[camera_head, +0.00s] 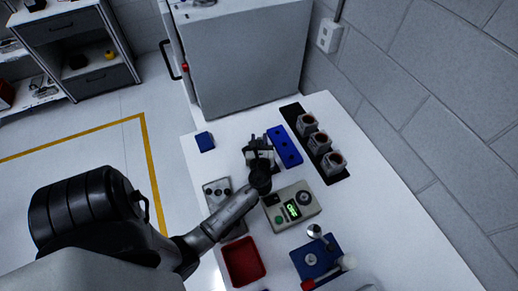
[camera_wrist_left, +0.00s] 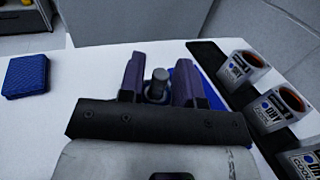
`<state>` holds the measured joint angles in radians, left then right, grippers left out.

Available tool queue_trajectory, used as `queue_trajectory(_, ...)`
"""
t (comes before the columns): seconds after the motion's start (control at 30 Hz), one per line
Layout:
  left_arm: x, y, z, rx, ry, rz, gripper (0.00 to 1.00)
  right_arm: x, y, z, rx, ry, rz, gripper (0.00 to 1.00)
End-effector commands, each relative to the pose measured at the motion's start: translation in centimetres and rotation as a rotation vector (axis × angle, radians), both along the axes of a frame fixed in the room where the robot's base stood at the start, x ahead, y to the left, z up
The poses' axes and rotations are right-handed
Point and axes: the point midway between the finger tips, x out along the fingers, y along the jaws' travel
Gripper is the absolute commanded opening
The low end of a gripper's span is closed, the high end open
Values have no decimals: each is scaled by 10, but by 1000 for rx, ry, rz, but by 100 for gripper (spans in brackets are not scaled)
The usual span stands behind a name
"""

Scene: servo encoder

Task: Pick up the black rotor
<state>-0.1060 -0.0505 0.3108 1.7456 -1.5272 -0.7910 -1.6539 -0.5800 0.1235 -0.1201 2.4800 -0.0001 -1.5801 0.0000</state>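My left gripper (camera_head: 258,140) is over the white table, just left of a blue block with holes (camera_head: 284,146). In the left wrist view its two purple-grey fingers (camera_wrist_left: 158,80) stand apart, with an upright grey shaft (camera_wrist_left: 158,80) between them. Dark material shows around the shaft's foot; this may be the black rotor, but most of it is hidden by the gripper. Small gaps seem to show between shaft and fingers, so I see no firm grip. I cannot see my right gripper.
Several labelled cups stand in a black rack (camera_head: 292,110). A blue pad (camera_head: 204,141) lies at left. A grey box with a green display (camera_head: 291,207), a red tray (camera_head: 243,261) and a blue fixture (camera_head: 317,257) are nearer. A grey cabinet (camera_head: 245,60) stands behind.

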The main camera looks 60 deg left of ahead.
Motion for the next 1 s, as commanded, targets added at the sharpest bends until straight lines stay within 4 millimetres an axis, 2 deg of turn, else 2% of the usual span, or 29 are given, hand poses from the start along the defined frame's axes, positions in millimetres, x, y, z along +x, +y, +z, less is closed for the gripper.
queue_trajectory(0.07, 0, 0, 0, 0, 0, 0, 24, 0, 0, 0, 0, 0, -1, 43)
queue_trajectory(0.3, 0, 0, 0, 1, 0, 0, 0, 0, 1, 0, 4, 0, -3, 43)
queue_trajectory(1.0, 0, 0, 0, 0, 0, 0, 0, 0, 1, 0, 5, 1, -4, 43)
